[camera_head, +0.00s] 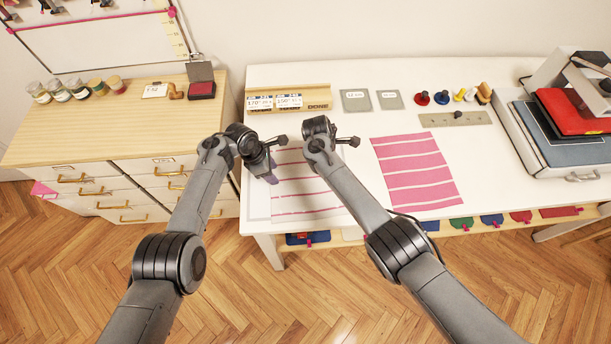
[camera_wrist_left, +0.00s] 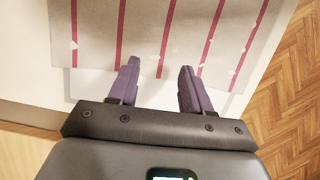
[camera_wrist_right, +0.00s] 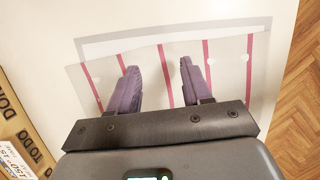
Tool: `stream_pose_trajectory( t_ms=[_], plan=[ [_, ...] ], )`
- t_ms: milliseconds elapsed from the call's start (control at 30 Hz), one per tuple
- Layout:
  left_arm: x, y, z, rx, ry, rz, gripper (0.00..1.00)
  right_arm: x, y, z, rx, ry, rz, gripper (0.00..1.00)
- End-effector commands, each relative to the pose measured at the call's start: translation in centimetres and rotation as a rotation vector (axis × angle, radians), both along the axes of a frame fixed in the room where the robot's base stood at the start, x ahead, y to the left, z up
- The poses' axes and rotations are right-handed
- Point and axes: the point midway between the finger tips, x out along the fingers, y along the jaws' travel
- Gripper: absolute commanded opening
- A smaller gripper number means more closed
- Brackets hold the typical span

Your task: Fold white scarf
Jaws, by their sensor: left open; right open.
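The white scarf (camera_head: 308,203) with thin pink stripes lies flat on the left end of the white table; both my arms partly cover it in the head view. My left gripper (camera_head: 271,178) is open at the scarf's left side. In the left wrist view, its parted purple fingers (camera_wrist_left: 157,75) hold nothing, with their tips at the scarf's near edge. My right gripper (camera_wrist_right: 158,72) is open and empty over one edge of the scarf in the right wrist view. In the head view my right arm hides its fingers. Whether any fingertip touches the cloth cannot be told.
A pink, white-striped cloth (camera_head: 416,170) lies right of the scarf. A press (camera_head: 560,125) stands at right. The wooden drawer cabinet (camera_head: 100,130) stands close at left.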

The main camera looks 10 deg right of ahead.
Motion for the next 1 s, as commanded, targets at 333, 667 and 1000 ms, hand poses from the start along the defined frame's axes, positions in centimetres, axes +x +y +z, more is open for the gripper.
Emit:
stream_pose_trajectory(
  t_ms=[333, 667, 1000],
  plan=[
    [0.0, 0.0, -2.4, -0.002, 0.0, 0.001, 0.49, 0.1, 0.0, -2.4, 0.0, -0.001, -0.001, 0.49],
    [0.0, 0.0, -2.8, 0.001, -0.001, -0.001, 0.49, 0.0, 0.0, -2.8, 0.001, 0.0, -0.001, 0.49],
    [0.0, 0.0, -3.0, 0.001, -0.001, 0.0, 0.42, 0.0, 0.0, -3.0, 0.0, 0.0, -0.001, 0.42]
  ],
)
